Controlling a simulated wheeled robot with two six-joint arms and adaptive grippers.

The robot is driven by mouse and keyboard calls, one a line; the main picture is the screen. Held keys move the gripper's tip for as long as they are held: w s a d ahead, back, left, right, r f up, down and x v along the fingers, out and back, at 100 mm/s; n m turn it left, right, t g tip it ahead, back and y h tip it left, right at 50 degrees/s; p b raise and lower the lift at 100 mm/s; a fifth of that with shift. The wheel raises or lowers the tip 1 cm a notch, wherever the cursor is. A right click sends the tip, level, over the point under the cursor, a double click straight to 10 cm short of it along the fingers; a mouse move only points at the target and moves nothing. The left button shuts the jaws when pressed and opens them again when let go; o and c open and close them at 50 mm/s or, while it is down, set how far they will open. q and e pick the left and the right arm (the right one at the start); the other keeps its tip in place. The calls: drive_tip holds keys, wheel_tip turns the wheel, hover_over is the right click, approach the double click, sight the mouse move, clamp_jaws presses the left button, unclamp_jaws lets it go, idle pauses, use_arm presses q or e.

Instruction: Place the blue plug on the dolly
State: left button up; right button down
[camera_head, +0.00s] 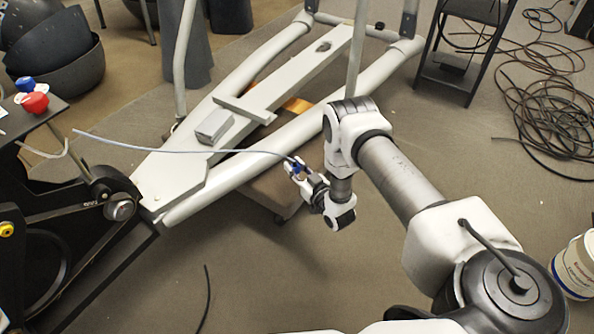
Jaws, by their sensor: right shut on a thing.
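My right gripper (300,172) is shut on a small blue plug (299,165) near the middle of the view. A thin pale cable (215,151) runs from the plug to the left, across the white frame. The dolly (268,196) appears to be the low brown platform under the white frame, with a caster at its near corner. Most of its top is hidden by the frame. The plug and gripper show over the dolly's right side, and I cannot tell how high above it they are. My left gripper is not in view.
The large white tubular frame (180,170) with a small grey box (214,126) covers the centre. A black machine (80,215) stands at left, beside a table (25,120) with red and blue knobs. Coiled black cable (545,110) lies at right, and a white bucket (577,268) at lower right.

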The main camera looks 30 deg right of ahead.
sight(297, 163)
drive_tip(key=w+d+b, duration=0.1)
drive_tip(key=w+d, duration=0.1)
drive_tip(key=w+d+f+b, duration=0.1)
drive_tip(key=w, duration=0.1)
drive_tip(key=shift+w+d, duration=0.25)
drive_tip(key=shift+d, duration=0.15)
wheel_tip(297, 163, down, 4)
drive_tip(key=b, duration=0.3)
drive_tip(key=shift+s+a+r, duration=0.1)
drive_tip(key=shift+r, duration=0.1)
drive_tip(key=shift+r+p, duration=0.3)
drive_tip(key=shift+f, duration=0.25)
drive_tip(key=c, duration=0.9)
unclamp_jaws()
drive_tip(key=shift+r, duration=0.1)
